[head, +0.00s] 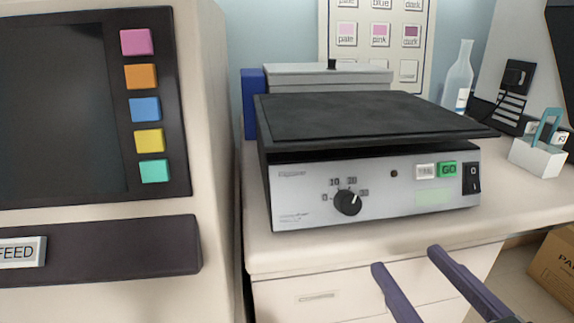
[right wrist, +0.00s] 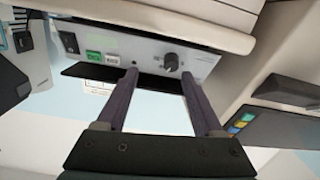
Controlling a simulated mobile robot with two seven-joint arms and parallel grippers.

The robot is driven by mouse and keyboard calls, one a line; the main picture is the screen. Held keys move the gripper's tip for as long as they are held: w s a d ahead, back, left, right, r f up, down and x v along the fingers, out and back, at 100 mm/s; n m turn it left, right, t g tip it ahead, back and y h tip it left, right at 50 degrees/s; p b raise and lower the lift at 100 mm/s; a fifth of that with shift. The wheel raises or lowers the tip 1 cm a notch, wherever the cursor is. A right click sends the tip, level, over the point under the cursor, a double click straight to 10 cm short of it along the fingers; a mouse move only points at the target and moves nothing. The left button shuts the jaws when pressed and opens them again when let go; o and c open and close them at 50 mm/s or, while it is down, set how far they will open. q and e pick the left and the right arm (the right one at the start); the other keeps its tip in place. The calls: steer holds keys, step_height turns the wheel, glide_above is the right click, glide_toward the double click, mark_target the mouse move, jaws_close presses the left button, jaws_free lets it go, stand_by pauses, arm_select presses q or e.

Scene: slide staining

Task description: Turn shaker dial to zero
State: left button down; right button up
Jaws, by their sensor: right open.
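The shaker (head: 375,187) stands on the counter with a flat black platform on top and a light grey front panel. Its black dial (head: 348,202) is at the lower left of the panel, with a white pointer mark aimed up and right, between the 20 mark and the last mark. The zero mark is left of the dial. The dial also shows in the right wrist view (right wrist: 171,62), where the picture is upside down. My right gripper (head: 405,257) is open and empty, in front of and below the panel, right of the dial and apart from it. My left gripper is not in view.
A large machine with colored buttons (head: 145,109) and a FEED label (head: 22,252) stands close at the left. A glass bottle (head: 458,77) and a white holder (head: 538,157) are on the right. Drawers (head: 330,297) lie below the counter edge; a cardboard box (head: 555,265) is at lower right.

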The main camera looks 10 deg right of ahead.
mark_target(353, 208)
steer(key=shift+n+t+y, duration=0.3)
steer(key=shift+y, duration=0.4)
steer(key=w+a, duration=0.1)
steer(key=w, duration=0.2)
steer(key=w+a, duration=0.1)
steer(key=w, duration=0.3)
steer(key=w+a, duration=0.1)
steer(key=w, duration=0.2)
steer(key=shift+w+a+r+b, duration=0.15)
steer(key=shift+r+b, duration=0.25)
steer(key=shift+c, duration=0.2)
jaws_close()
